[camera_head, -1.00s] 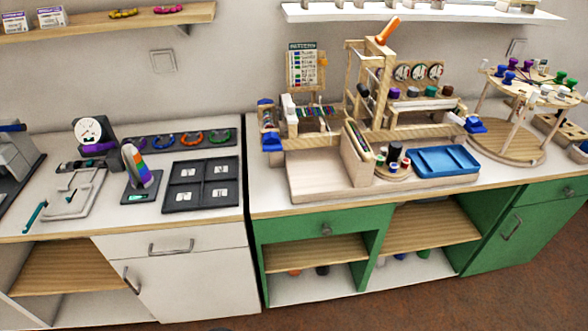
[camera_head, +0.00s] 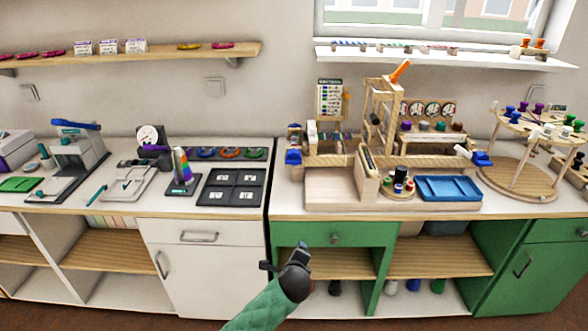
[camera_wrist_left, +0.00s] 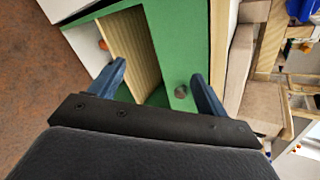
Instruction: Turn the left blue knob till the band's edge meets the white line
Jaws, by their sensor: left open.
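The left blue knob (camera_head: 293,157) sits at the left end of the wooden bead loom (camera_head: 340,160) on the counter. A blue part, likely this knob (camera_wrist_left: 302,8), shows at the top right edge of the left wrist view. The band's edge and the white line are too small to make out. My left gripper (camera_head: 287,256) is low in front of the green cabinet, below and apart from the knob. In the left wrist view its two blue-grey fingers (camera_wrist_left: 160,70) are spread with nothing between them. My right gripper is not in view.
The green drawer (camera_head: 370,236) with a round pull and the counter's front edge lie between my left gripper and the loom. A second blue knob (camera_head: 481,159) is at the loom's right end. A blue tray (camera_head: 448,188) and a wooden box stand in front of the loom.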

